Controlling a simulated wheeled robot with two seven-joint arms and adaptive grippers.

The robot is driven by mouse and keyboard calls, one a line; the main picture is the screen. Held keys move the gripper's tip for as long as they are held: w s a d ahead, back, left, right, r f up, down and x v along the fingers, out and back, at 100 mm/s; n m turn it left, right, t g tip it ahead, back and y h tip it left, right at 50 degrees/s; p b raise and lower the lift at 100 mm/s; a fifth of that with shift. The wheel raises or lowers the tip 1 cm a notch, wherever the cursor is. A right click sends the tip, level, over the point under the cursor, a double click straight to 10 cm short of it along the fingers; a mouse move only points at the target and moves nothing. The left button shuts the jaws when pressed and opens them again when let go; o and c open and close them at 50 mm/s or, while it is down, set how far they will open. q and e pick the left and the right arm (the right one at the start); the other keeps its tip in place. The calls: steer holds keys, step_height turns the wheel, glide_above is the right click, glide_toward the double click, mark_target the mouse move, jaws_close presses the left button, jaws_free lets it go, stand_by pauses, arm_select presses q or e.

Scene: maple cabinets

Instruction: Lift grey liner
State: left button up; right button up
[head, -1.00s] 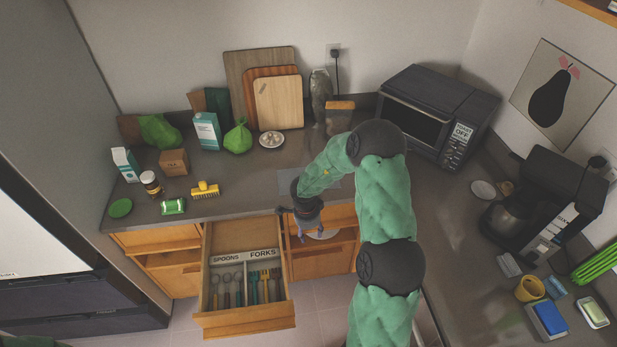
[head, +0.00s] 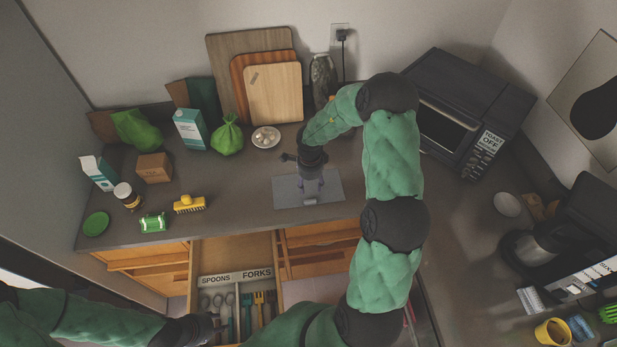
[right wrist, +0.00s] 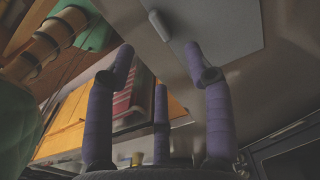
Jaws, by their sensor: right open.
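The grey liner (head: 285,190) appears to be the flat grey sheet lying on the counter near its front edge. It also shows at the top of the right wrist view (right wrist: 222,30). My right gripper (head: 311,197) is over the middle of the sheet in the head view, pointing down. In the right wrist view its purple fingers (right wrist: 162,85) are spread with nothing between them. I cannot tell whether they touch the sheet. My left gripper (head: 207,328) is at the front of the open drawer, dark and partly cut off; its fingers are unclear.
The open drawer (head: 235,248) holds spoons and forks below the counter. A yellow brush (head: 189,204), green sponge pack (head: 153,222) and jar (head: 127,195) stand left of the sheet. A plate (head: 265,138) lies behind. The toaster oven (head: 455,115) is at right.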

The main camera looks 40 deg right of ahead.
mark_target(309, 201)
steer(key=f, duration=0.5)
steer(key=f+b, duration=0.1)
steer(key=f, duration=0.4)
steer(key=shift+s+a+f, duration=0.1)
steer(key=shift+a+f, duration=0.1)
steer(key=shift+f, duration=0.05)
jaws_close()
